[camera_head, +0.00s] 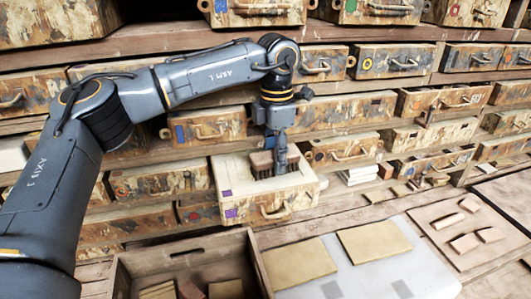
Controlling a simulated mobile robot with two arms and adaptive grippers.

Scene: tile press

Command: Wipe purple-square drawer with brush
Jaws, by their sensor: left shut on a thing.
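The purple-square drawer (245,205) sits at the centre, standing out from the shelf, with a pale top and a handle on its front. A purple square (231,213) marks its front left, and a smaller purple mark is above it. My left gripper (280,158) points down over the drawer and is shut on the brush (261,163). The brush has a reddish-brown block and dark bristles, which appear to be at the drawer's top surface. Whether they touch it is hard to tell. The gripper hides part of the brush. My right gripper is not in view.
Several worn drawers, such as one with a blue mark (207,126), fill the shelves around. An open wooden crate (188,250) with tiles stands in front. Flat tan tiles (374,245) lie on a pale sheet. A board (440,228) with small blocks is at right.

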